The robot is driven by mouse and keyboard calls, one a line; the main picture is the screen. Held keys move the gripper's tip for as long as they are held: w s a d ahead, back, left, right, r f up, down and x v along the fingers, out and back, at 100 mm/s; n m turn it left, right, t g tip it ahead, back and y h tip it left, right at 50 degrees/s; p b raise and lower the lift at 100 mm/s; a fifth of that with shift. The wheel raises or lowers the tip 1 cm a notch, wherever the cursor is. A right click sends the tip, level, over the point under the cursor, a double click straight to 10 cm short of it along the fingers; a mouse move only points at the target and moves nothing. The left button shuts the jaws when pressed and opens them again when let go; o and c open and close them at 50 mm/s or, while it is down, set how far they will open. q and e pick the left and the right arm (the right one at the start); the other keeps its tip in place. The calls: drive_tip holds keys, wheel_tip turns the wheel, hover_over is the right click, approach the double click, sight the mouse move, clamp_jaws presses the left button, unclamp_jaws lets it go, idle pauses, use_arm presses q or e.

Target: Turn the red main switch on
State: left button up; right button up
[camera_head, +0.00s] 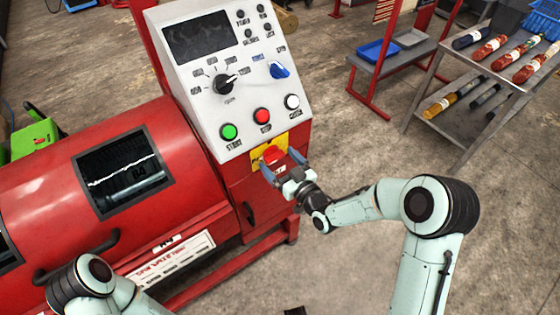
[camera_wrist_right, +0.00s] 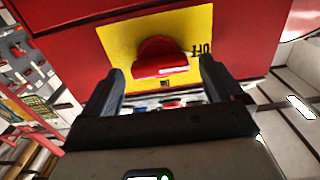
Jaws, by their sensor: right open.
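The red main switch (camera_head: 273,155) sits on a yellow plate (camera_head: 258,158) on the red machine, below the white control panel (camera_head: 228,70). In the right wrist view the red switch knob (camera_wrist_right: 158,58) shows on its yellow plate (camera_wrist_right: 195,30), with lettering at the plate's right side. My right gripper (camera_head: 282,168) is open, its fingers on either side of the knob. In the right wrist view the fingers (camera_wrist_right: 160,80) frame the knob with gaps at both sides; contact cannot be seen. My left arm shows at the bottom left, but its gripper is out of view.
The panel holds a green button (camera_head: 229,131), a red button (camera_head: 262,115), a white button (camera_head: 292,101), a black dial (camera_head: 223,84) and a blue knob (camera_head: 279,70). A metal rack (camera_head: 455,95) with bottles stands at right. The floor between is clear.

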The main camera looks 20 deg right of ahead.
drive_tip(key=shift+w, duration=0.1)
drive_tip(key=c, duration=1.1)
drive_tip(key=shift+o, duration=0.3)
